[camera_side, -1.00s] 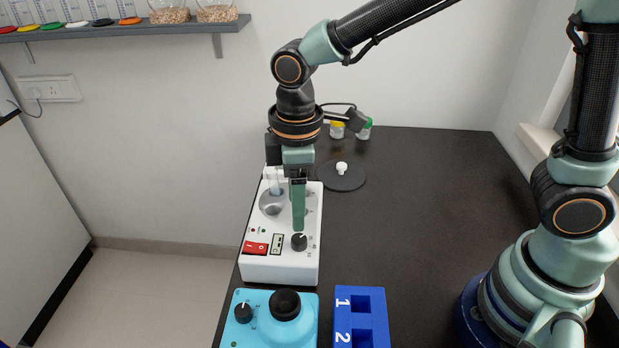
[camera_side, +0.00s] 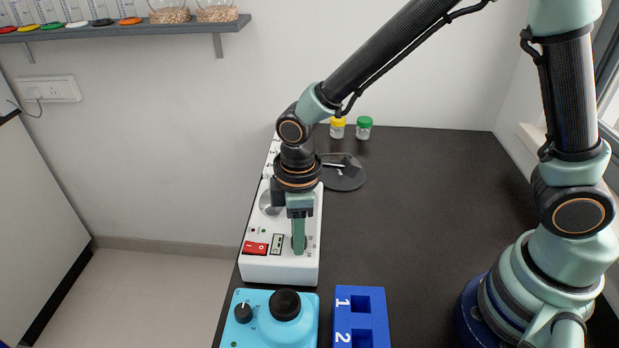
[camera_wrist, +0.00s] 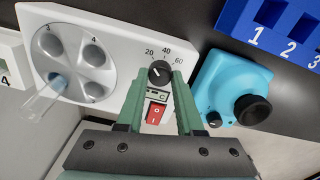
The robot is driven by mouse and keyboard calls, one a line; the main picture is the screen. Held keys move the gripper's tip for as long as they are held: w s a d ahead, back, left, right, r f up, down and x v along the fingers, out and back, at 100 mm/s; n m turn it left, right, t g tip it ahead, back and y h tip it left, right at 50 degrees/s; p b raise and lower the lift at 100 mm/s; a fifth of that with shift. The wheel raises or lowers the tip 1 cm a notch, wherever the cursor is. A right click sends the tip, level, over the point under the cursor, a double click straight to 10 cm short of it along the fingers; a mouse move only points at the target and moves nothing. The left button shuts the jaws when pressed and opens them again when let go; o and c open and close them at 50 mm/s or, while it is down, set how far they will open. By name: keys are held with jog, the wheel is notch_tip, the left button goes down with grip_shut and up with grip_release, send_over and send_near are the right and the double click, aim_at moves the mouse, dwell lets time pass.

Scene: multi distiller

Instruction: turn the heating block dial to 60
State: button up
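The heating block (camera_side: 281,270) is a white box on the dark bench, with a grey round well plate (camera_wrist: 75,52) and a red switch (camera_wrist: 156,112). Its black dial (camera_wrist: 159,72) shows in the wrist view beside the marks 20, 40 and 60. The dial's small white line seems to point to the upper left, but its exact reading is unclear. My gripper (camera_wrist: 160,77) is open, its green fingertips on either side of the dial. I cannot tell whether they touch it. In the side view my gripper (camera_side: 298,252) points down and mostly hides the dial.
A clear tube (camera_wrist: 45,98) stands in one well. A light-blue device (camera_side: 262,330) with black knobs is just in front of the block. A blue numbered rack (camera_side: 372,300) stands right of that device. A dark round plate (camera_side: 346,180) lies behind.

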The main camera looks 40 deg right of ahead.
jog(key=shift+s, duration=0.1)
grip_shut()
jog(key=shift+a, duration=0.1)
jog(key=m, duration=0.4)
jog(key=shift+m, duration=0.3)
jog(key=m, duration=0.9)
jog(key=shift+g, duration=0.3)
jog(key=shift+m, duration=2.1)
jog(key=shift+w, duration=0.2)
